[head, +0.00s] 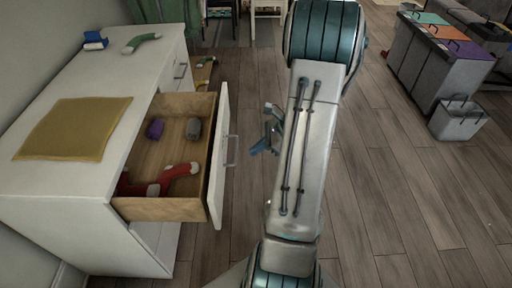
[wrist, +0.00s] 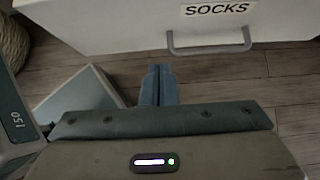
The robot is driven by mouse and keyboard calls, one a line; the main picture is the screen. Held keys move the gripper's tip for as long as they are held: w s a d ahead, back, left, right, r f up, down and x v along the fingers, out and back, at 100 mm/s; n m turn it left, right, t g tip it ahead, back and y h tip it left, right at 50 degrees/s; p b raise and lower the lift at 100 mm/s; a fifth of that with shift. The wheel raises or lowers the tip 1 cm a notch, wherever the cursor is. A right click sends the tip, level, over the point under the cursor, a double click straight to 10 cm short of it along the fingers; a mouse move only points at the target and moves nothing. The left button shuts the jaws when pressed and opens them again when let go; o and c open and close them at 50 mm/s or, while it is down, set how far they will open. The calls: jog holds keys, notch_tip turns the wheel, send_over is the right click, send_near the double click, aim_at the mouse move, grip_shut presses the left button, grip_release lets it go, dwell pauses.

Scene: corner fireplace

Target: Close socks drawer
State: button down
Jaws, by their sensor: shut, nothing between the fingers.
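The socks drawer (head: 160,208) is pulled out of the white dresser (head: 60,212). Its white front has a grey bar handle (head: 231,150). In the wrist view the drawer front (wrist: 120,22) carries the label SOCKS, with the handle (wrist: 210,48) below it. Red socks (head: 178,172), a purple roll (head: 155,128) and a grey roll (head: 193,128) lie inside. My gripper (head: 262,148) is to the right of the drawer front, apart from the handle. In the wrist view the fingertips (wrist: 158,70) are together and empty, just below the front and left of the handle.
A yellow cloth (head: 75,128), a green sock (head: 141,42) and a blue item (head: 95,40) lie on the dresser top. Another open drawer (head: 204,72) shows behind. Grey bins (head: 435,70) stand at the right. The wooden floor between is clear.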

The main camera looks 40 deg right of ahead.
aim_at(222, 164)
jog(key=w+a+f, duration=0.1)
jog(key=a, duration=0.1)
jog(key=w+a+f, duration=0.1)
jog(key=a+f, duration=0.1)
jog(key=w+a+f, duration=0.1)
jog(key=w+a, duration=0.1)
jog(key=shift+w+a+f+b, duration=0.1)
jog(key=shift+a+f+b, duration=0.1)
jog(key=shift+b, duration=0.2)
jog(key=shift+w+a, duration=0.25)
jog(key=shift+a, duration=0.1)
